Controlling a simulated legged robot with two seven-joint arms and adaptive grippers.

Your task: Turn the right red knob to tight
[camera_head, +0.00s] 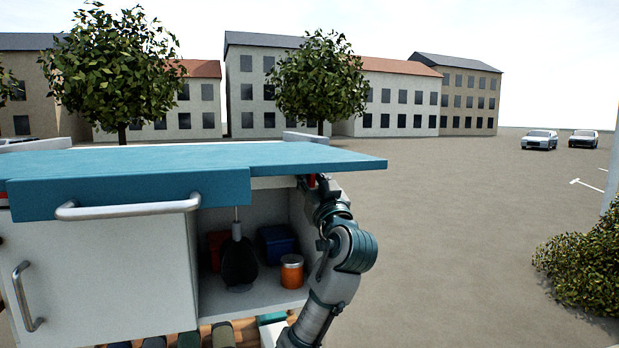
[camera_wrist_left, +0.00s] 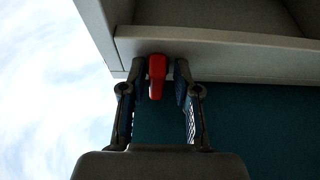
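The right red knob (camera_wrist_left: 157,77) shows in the left wrist view as an upright red handle below a pale ledge. My left gripper (camera_wrist_left: 156,90) has its two fingers on either side of it, parted, with a narrow gap visible on each side. In the head view, a bit of red (camera_head: 312,181) shows under the right part of the teal top (camera_head: 300,157), at the end of my arm. The wrist there mostly hides the knob and the fingers. The knob's turn position cannot be read. My right gripper is in neither view.
Under the teal top is an open white compartment (camera_head: 210,290) with an orange jar (camera_head: 291,272), a blue box (camera_head: 277,243), a red item (camera_head: 216,250) and a dark hanging utensil (camera_head: 238,262). A metal rail (camera_head: 128,208) runs along the front. Open ground lies to the right.

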